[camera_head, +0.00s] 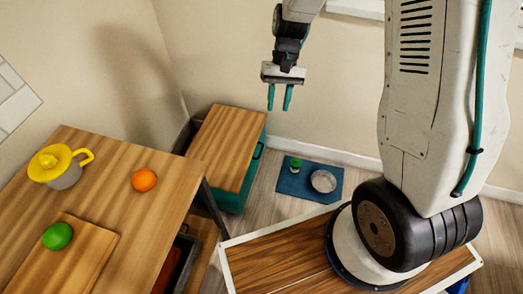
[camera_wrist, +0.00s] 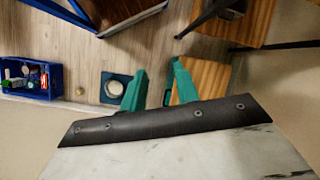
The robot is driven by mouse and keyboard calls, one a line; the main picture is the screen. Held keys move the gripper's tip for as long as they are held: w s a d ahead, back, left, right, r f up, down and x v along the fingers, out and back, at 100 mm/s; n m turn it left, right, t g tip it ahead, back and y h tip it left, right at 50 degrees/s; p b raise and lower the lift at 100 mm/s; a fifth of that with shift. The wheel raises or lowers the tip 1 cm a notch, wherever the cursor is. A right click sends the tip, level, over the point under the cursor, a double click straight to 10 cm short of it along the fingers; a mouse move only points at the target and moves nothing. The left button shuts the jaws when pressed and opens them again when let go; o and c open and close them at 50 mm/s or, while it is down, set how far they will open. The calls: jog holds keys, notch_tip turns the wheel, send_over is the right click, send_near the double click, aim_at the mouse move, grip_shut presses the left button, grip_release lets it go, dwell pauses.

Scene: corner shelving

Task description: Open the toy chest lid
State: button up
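The toy chest is a green box with a wooden lid (camera_head: 228,148) and a dark handle on its right side. It stands on the floor against the wall in the head view, and its lid lies flat and shut. My gripper (camera_head: 279,98) hangs in the air above and to the right of the chest, fingers pointing down, apart and empty. In the wrist view the two green fingers (camera_wrist: 159,88) are spread with a gap between them. The wooden lid (camera_wrist: 212,76) shows there partly behind the right finger. The chest's far left side is hidden by the table.
A wooden table (camera_head: 150,215) at left holds a yellow-lidded pot (camera_head: 66,172), an orange (camera_head: 144,180) and a green fruit (camera_head: 57,236). A blue mat (camera_head: 296,186) with a bowl (camera_head: 323,181) lies right of the chest. A blue crate (camera_wrist: 24,93) holds several items.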

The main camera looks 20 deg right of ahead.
jog(key=w+f+m+t, duration=0.1)
jog(key=w+f, duration=0.3)
jog(key=f, duration=0.9)
jog(key=w+f+m, duration=0.2)
jog(key=w+f, duration=0.1)
jog(key=f, duration=1)
jog(key=w+f+m+t, duration=0.1)
jog(key=w+f, duration=0.3)
jog(key=f, duration=0.9)
jog(key=w+d+f+m+t, duration=0.1)
jog(key=w+d+f+t, duration=0.25)
jog(key=w, duration=0.45)
notch_tip(320, 180, down, 8)
jog(key=a+h, duration=0.1)
jog(key=shift+w+a, duration=0.2)
jog(key=shift+a, duration=0.15)
grip_shut()
